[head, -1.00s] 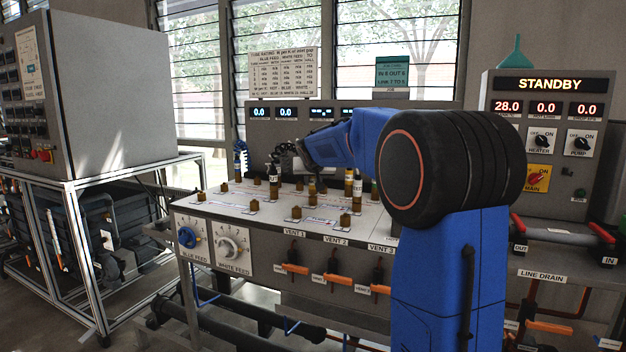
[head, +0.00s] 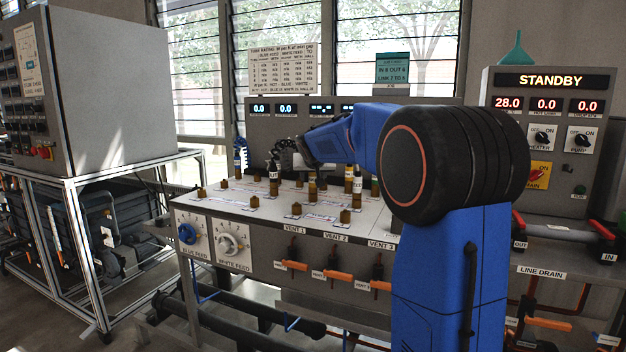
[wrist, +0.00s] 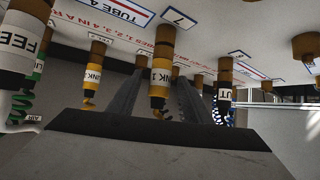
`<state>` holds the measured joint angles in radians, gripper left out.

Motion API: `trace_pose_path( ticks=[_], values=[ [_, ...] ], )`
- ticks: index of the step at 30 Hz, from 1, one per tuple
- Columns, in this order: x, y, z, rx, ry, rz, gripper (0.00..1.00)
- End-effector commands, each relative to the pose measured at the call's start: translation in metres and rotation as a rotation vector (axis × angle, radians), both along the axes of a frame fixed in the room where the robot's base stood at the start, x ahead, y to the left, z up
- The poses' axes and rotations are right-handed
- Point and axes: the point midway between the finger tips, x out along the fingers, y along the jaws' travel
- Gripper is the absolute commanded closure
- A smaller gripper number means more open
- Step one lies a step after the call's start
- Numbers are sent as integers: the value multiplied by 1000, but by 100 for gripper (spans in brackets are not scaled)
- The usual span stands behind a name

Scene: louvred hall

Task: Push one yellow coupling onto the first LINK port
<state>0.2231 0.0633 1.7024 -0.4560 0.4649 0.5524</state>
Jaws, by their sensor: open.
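In the wrist view a yellow coupling (wrist: 158,88) with a white LINK 1 label is seated against a brown port (wrist: 163,42) beside a tag reading 7. My gripper (wrist: 158,100) is open, its two dark fingers on either side of this coupling; whether they touch it cannot be told. A second yellow coupling (wrist: 92,75) with a LINK label is at another brown port to the left. In the head view my gripper (head: 284,152) is above the far left part of the port panel (head: 240,203), its fingertips partly hidden. A job card (head: 392,70) reads LINK 7 TO 5.
Several bare brown ports stand on the panel. Orange vent handles (head: 338,277) line its front. The display (head: 553,82) reads STANDBY.

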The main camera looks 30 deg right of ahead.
Motion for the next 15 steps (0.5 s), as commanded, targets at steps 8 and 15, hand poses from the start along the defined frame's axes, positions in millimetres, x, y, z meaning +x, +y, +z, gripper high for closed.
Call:
trace_pose_path(
  ticks=[8,15],
  values=[
    [-12,6,25,0,-1,0,55],
    [-21,11,46,0,-1,0,55]
  ],
)
